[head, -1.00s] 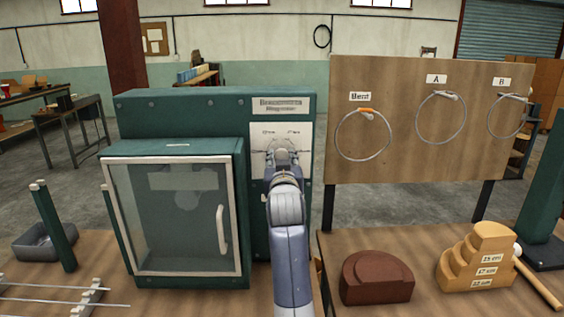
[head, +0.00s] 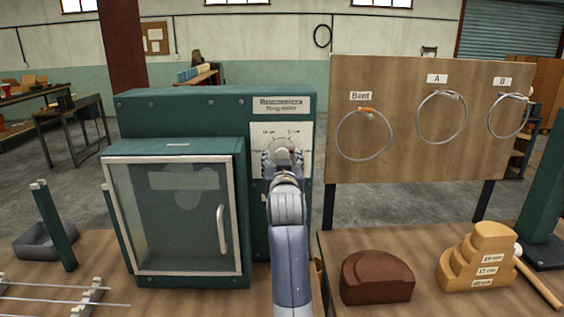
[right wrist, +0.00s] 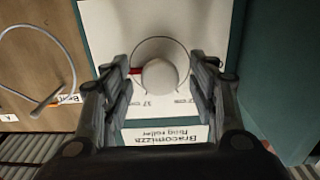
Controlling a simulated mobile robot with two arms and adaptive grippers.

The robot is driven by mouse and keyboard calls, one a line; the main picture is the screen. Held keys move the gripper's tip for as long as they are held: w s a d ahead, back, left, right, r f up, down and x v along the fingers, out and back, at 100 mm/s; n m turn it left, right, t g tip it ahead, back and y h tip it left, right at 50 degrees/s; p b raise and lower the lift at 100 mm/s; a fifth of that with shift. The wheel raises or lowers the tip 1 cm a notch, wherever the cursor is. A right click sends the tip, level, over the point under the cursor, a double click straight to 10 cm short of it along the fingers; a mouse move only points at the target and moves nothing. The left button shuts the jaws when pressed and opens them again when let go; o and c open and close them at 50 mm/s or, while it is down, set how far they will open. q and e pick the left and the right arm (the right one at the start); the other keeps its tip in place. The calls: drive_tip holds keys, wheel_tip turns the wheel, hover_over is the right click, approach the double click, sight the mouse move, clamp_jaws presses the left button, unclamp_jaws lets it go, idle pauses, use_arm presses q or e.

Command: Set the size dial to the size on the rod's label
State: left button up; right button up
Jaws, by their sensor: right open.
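The size dial (head: 281,145) is a pale round knob on the white plate (head: 302,165) at the right of the green ring-roller machine (head: 215,102). In the right wrist view the dial (right wrist: 160,78) has a red mark at its left side; size marks are beside it, partly hidden and hard to read. My right gripper (head: 283,157) is open at the dial. In the wrist view its fingers (right wrist: 160,90) stand on both sides of the knob, apart from it. Thin metal rods (head: 50,287) lie at the lower left; no rod label is readable. My left gripper is out of view.
The machine's glass-doored box (head: 175,210) is left of my right arm. A board (head: 430,150) with wire rings, a brown block (head: 376,278) and a stepped wooden block (head: 478,262) with size labels stand to the right.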

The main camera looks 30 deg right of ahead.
drive_tip(key=shift+s, duration=0.1)
drive_tip(key=v, duration=0.7)
drive_tip(key=shift+a, duration=0.2)
